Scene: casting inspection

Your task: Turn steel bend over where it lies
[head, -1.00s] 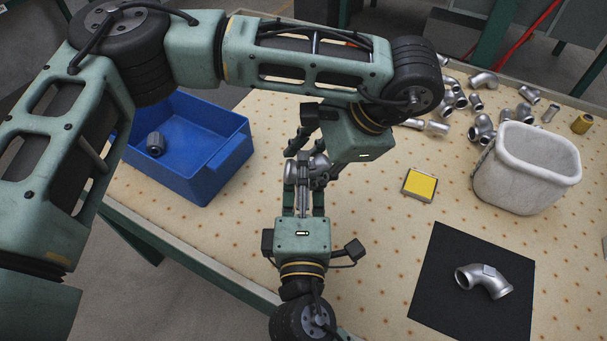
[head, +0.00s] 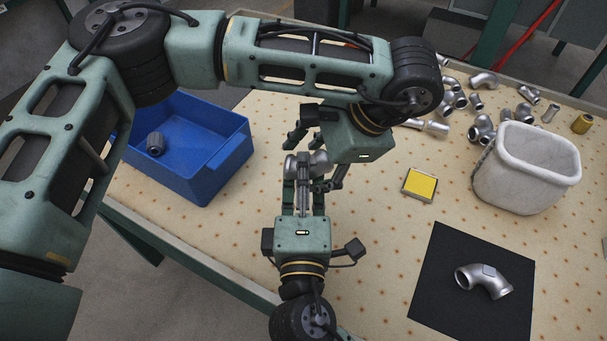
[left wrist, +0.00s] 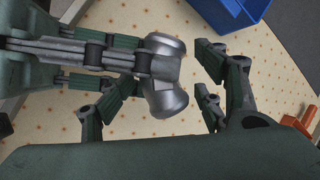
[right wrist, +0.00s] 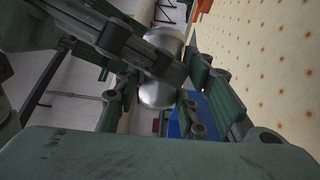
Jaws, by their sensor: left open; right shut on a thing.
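A silver steel bend (head: 320,158) is held above the table, between my two grippers. My right gripper (head: 304,178), reaching up from the bottom of the head view, is shut on it. My left gripper (head: 313,161) is open, with its fingers spread on either side of the bend. The bend (left wrist: 168,98) shows between the open left fingers in the left wrist view, and partly hidden (right wrist: 156,94) in the right wrist view. Another silver bend (head: 485,279) lies on a black mat (head: 440,300) at the lower right, away from both grippers.
A blue bin (head: 205,165) with a dark fitting (head: 155,144) stands at the left. A white bin (head: 525,180) and several loose fittings (head: 481,127) are at the back right. A yellow-topped block (head: 420,185) lies mid-table. The table between it and the mat is clear.

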